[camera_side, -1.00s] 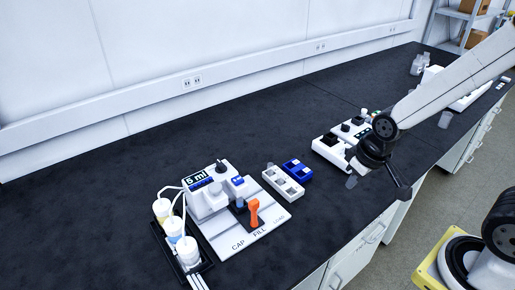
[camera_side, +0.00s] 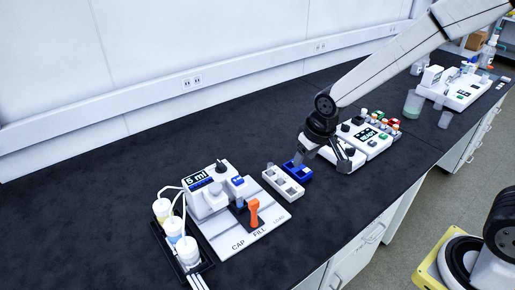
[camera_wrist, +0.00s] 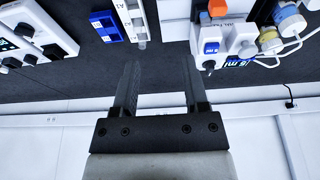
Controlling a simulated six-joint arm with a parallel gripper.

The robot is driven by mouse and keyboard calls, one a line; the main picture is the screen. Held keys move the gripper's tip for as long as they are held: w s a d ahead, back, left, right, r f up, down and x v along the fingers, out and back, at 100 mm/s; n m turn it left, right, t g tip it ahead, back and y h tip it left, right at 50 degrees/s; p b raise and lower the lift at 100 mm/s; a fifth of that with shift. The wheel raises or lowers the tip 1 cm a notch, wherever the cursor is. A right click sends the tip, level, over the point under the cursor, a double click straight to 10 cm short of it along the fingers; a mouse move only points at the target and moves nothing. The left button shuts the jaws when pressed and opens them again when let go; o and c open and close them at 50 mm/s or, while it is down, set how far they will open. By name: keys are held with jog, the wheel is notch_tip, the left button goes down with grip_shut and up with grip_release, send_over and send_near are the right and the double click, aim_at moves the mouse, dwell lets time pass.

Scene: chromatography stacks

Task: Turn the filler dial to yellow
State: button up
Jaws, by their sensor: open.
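The white filler (camera_side: 208,198) stands at the left of the bench in the side view, with a "5 ml" display. Its black dial (camera_side: 221,167) sits on top; its colour setting is too small to read. The filler also shows upside down at the upper right of the wrist view (camera_wrist: 232,38), its dark dial (camera_wrist: 209,65) facing the wall side. My gripper (camera_side: 325,158) is open and empty, well to the right of the filler, near the blue rack. Its two fingers (camera_wrist: 160,70) stand apart in the wrist view with nothing between them.
An orange lever (camera_side: 253,212) stands on the filler's base plate. Several bottles in a black tray (camera_side: 205,262) stand left of it. A white rack (camera_side: 283,183) and blue rack (camera_side: 303,172) lie between filler and gripper. A white device reading "READY" (camera_side: 374,140) stands right. Bench behind is clear.

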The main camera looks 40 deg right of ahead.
jog(key=w+a+f, duration=0.2)
jog(key=w+a, duration=0.4)
jog(key=w, duration=0.5)
jog(key=t, duration=0.1)
send_near(222, 164)
jog(key=f, duration=0.1)
jog(key=shift+w+f, duration=0.2)
jog(key=shift+w, duration=0.1)
jog(key=shift+x, duration=3.9)
jog(key=shift+w, duration=0.1)
grip_shut()
